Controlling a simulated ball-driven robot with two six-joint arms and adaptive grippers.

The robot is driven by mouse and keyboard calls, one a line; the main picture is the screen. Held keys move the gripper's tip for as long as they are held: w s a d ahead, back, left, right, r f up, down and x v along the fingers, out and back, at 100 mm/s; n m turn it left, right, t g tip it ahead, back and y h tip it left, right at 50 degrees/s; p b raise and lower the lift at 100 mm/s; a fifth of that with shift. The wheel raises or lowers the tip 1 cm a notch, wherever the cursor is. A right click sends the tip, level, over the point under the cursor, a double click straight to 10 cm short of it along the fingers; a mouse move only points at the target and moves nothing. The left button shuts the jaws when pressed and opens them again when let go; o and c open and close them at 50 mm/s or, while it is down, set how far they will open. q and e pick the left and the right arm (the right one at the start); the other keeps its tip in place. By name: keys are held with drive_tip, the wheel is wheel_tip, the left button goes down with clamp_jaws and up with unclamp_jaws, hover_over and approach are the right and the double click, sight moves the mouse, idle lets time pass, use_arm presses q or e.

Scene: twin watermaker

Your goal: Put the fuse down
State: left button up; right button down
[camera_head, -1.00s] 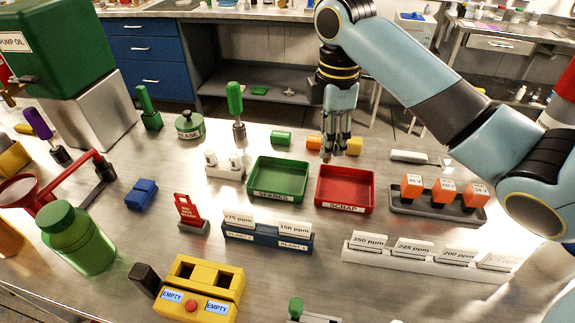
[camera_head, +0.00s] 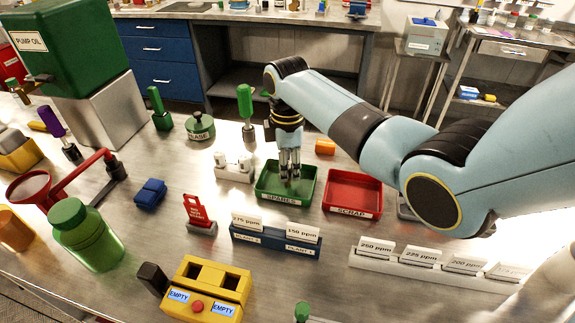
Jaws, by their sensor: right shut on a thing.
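My right gripper (camera_head: 290,178) points straight down over the green tray labelled SPARES (camera_head: 269,197). Its fingers reach down to about the tray's inside, near the back right part. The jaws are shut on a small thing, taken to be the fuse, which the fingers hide. I cannot tell whether it touches the tray floor. The red tray labelled SCRAP (camera_head: 352,211) stands just to the right and looks empty. My left gripper is not in view.
A white holder with white pieces (camera_head: 234,172) stands left of the green tray. A green-handled tool (camera_head: 245,100) stands behind it. A blue card holder (camera_head: 275,243) is in front.

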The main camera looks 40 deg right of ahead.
drive_tip(key=c, duration=1.1)
unclamp_jaws()
drive_tip(key=shift+f, duration=0.1)
wheel_tip(320, 180, up, 12)
drive_tip(key=shift+r, duration=0.15)
